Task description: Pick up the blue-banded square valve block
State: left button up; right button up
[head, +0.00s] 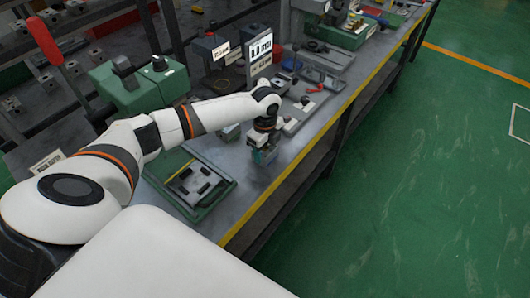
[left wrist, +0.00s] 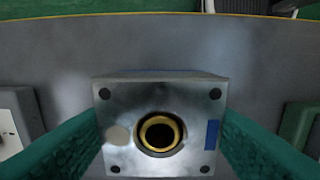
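The blue-banded square valve block (left wrist: 160,105) fills the middle of the left wrist view. It is a grey metal block with a dark, brass-ringed bore, dark corner holes and a blue mark near its right edge. My left gripper (left wrist: 160,132) has teal fingers on both sides of it, with no gap visible, so it looks shut on the block. In the head view, my left gripper (head: 263,144) points down at the bench front, with the block (head: 264,157) low between its fingers. I cannot tell whether the block touches the bench. My right gripper is not in view.
A green-edged tray (head: 205,208) with dark parts lies left of the gripper on the grey bench. A green machine (head: 140,85) and a sign (head: 260,52) stand behind. The yellow bench edge (head: 262,200) is close in front.

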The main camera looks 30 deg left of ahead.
pick_arm(q)
jog(key=c, duration=0.6)
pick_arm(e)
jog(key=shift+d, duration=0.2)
pick_arm(q)
jog(key=shift+o, duration=0.2)
jog(key=shift+w+r, duration=0.1)
jog(key=shift+r, duration=0.05)
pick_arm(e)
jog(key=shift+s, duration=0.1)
